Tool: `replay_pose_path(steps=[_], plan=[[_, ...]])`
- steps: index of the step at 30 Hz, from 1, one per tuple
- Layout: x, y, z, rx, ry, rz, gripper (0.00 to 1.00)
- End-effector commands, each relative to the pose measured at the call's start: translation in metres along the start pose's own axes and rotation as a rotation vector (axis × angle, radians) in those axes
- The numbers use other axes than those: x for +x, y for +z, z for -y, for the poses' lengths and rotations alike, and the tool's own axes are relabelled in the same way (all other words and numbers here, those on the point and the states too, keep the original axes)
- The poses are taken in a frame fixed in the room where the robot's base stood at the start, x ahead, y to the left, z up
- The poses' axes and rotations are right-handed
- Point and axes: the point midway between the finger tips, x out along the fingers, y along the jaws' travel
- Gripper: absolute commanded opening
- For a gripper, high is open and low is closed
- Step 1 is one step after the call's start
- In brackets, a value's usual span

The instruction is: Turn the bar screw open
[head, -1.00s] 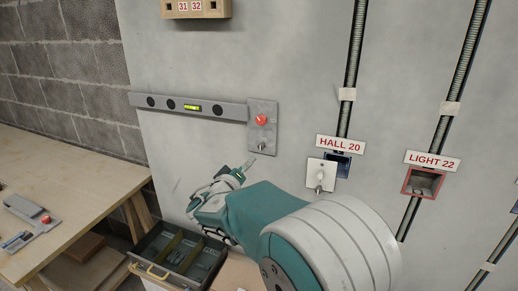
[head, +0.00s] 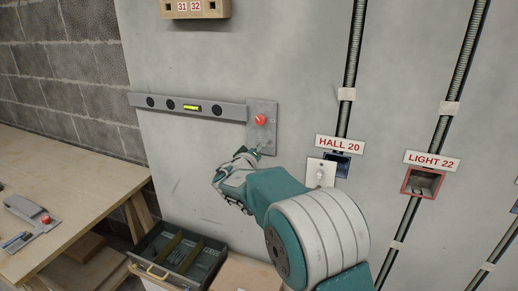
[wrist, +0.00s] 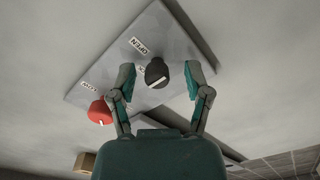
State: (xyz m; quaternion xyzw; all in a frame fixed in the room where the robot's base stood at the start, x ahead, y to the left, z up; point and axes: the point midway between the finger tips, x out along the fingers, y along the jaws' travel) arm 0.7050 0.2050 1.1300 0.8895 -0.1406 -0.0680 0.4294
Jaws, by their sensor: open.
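A grey plate (head: 263,106) is on the wall, with a red knob (head: 261,120) in its upper part. In the wrist view the plate (wrist: 185,47) carries a dark knob (wrist: 156,70) with a white mark and a label (wrist: 139,46) that seems to read OPEN, upside down. The red knob (wrist: 100,112) is to its left. I take the dark knob for the bar screw. My gripper (head: 256,152) is open at the plate's lower end and hides the dark knob in the head view. In the wrist view its fingers stand either side of the dark knob, with gaps showing.
A grey bar (head: 225,109) with a green window runs left from the plate. A white switch plate (head: 321,172) is close right of my gripper. An open tool drawer (head: 145,264) and a wooden workbench (head: 75,190) are lower left.

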Motion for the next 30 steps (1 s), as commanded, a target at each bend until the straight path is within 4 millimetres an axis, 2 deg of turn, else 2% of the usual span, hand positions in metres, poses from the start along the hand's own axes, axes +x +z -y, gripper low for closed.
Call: replay_pose_path(steps=[2, 3, 5, 6, 7, 20, 30], plan=[[-0.0001, 0.0001, 0.0, 0.0, 0.0, 0.0, 0.63], [-0.0001, 0.0001, 0.0, 0.0, 0.0, 0.0, 0.55], [-0.0001, 0.0001, -0.0001, 0.0, 0.0, 0.0, 0.28], [-0.0002, 0.0001, -0.0001, 0.0, 0.0, 0.0, 0.1], [-0.0002, 0.0001, 0.0001, 0.0, 0.0, 0.0, 0.0], [-0.0001, 0.0007, 0.003, -0.031, -0.004, 0.002, 0.0], [-0.0004, 0.0014, 0.0045, -0.235, -0.007, 0.002, 0.0]])
